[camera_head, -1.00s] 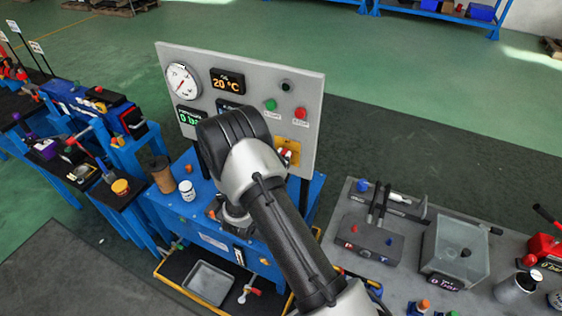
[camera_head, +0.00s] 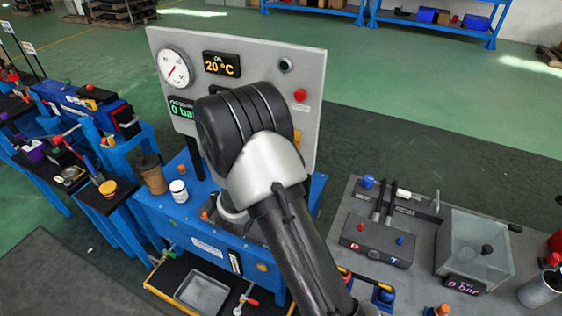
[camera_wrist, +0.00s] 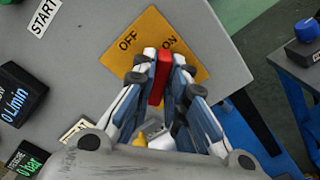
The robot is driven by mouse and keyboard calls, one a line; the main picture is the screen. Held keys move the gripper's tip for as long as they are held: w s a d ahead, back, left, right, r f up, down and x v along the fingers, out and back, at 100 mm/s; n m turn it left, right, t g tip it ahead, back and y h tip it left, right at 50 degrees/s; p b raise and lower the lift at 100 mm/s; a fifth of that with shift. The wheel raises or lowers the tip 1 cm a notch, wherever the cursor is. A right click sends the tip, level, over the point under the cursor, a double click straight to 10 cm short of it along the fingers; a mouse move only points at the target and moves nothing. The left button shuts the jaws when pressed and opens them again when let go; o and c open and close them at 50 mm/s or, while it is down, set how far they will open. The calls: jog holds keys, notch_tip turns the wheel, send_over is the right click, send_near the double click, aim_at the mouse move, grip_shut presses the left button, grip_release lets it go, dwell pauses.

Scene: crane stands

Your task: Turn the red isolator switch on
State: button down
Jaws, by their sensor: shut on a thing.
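The red isolator switch handle (camera_wrist: 158,77) shows in the wrist view in front of a yellow plate (camera_wrist: 119,59) marked OFF and ON. My gripper (camera_wrist: 161,82) is shut on the handle, with one finger on each side. The handle's end points up in the picture, near the ON label, with OFF to the left; I cannot tell its exact setting. In the head view my wrist hides the switch and the gripper's fingers. Only a sliver of the yellow plate (camera_head: 297,138) shows beside my wrist.
The grey panel (camera_head: 315,75) carries a round gauge (camera_head: 173,68), a 20 °C display (camera_head: 221,64), a 0 bar display (camera_head: 182,108) and a red button (camera_head: 300,96). A brown cup (camera_head: 153,175) and a white jar (camera_head: 179,191) stand on the blue bench left of my arm.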

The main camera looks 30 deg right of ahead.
jog(key=shift+s+f+m+b, duration=0.1)
jog(key=shift+f+m+b, duration=0.05)
jog(key=shift+m+b, duration=1.35)
jog(key=shift+f+m+b, duration=0.1)
jog(key=shift+m+b, duration=0.9)
jog(key=shift+m, duration=1)
jog(key=c, duration=1.6)
grip_release()
jog(key=v, duration=1.2)
